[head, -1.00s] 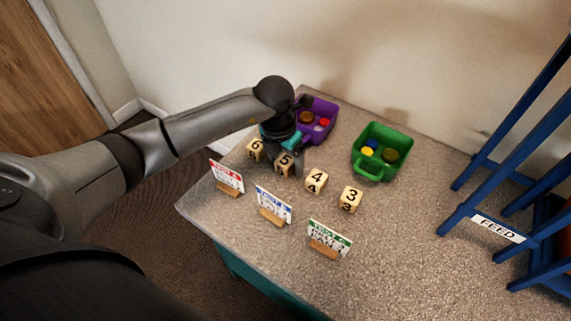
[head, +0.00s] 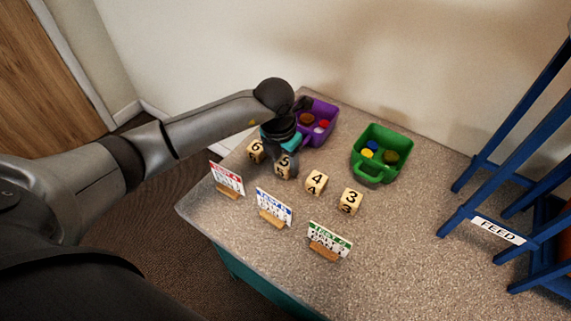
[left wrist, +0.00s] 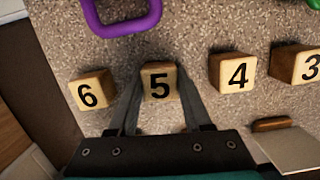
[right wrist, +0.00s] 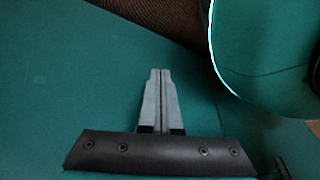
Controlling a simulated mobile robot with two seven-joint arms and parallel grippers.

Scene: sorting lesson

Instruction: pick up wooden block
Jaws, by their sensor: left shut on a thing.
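Several wooden number blocks stand in a row on the speckled table (head: 300,255). The block marked 5 (head: 282,170) is between the fingers of my left gripper (head: 284,162), which is shut on it; it also shows in the left wrist view (left wrist: 159,82). The block marked 6 (head: 255,150) stands to its left, the block marked 4 (head: 316,182) to its right, and the block marked 3 (head: 351,200) farther right. I cannot tell whether the 5 block is clear of the table. My right gripper (right wrist: 160,70) is shut and empty in the right wrist view.
A purple bin (head: 333,112) and a green bin (head: 398,139) with small round pieces stand behind the blocks. A red card (head: 226,178), a blue card (head: 273,206) and a green card (head: 329,241) stand in front. A blue rack (head: 470,195) is at the right.

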